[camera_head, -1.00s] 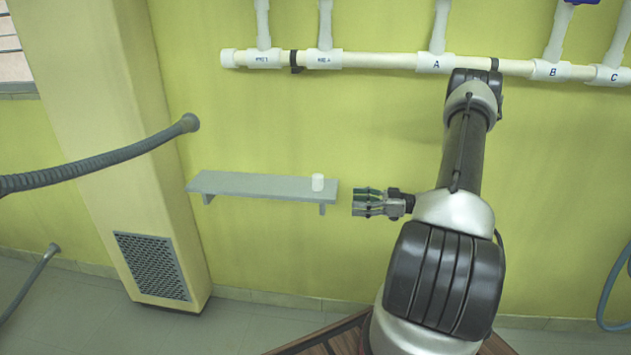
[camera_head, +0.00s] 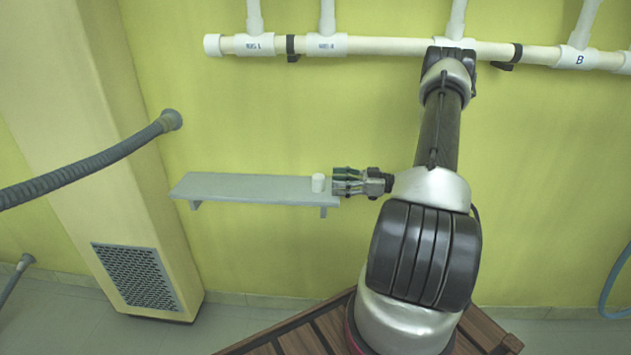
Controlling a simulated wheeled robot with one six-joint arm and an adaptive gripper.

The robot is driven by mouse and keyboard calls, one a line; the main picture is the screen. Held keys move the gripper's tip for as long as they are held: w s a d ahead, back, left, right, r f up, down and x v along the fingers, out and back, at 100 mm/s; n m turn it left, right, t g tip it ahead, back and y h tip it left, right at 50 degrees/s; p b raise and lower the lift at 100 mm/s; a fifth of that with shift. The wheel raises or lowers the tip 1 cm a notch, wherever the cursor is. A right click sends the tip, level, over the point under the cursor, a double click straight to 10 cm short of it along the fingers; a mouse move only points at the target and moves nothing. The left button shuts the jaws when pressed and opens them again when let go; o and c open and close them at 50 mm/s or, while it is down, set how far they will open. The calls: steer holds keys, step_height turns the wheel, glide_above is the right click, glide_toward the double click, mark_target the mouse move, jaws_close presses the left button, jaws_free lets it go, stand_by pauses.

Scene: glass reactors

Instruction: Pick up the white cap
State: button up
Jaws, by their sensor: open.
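The white cap (camera_head: 318,183) is a small upright cylinder. It stands near the right end of the grey wall shelf (camera_head: 250,189). My gripper (camera_head: 336,182) is open and points left, just to the right of the cap at about the cap's height. Its fingertips overlap the shelf's right end in the picture. They are very close to the cap's right side. I cannot tell whether they touch it or reach around it.
A white pipe (camera_head: 385,47) with labelled fittings runs along the wall above. A grey corrugated hose (camera_head: 90,168) comes from the left pillar (camera_head: 75,110). The shelf left of the cap is bare. A slatted wooden surface (camera_head: 300,338) lies below.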

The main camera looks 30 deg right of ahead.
mark_target(318, 179)
steer(key=x, duration=0.6)
steer(key=shift+w+a+r, duration=0.2)
steer(key=shift+a+r, duration=0.15)
steer(key=shift+r, duration=0.05)
steer(key=shift+c, duration=0.3)
steer(key=c, duration=1.1)
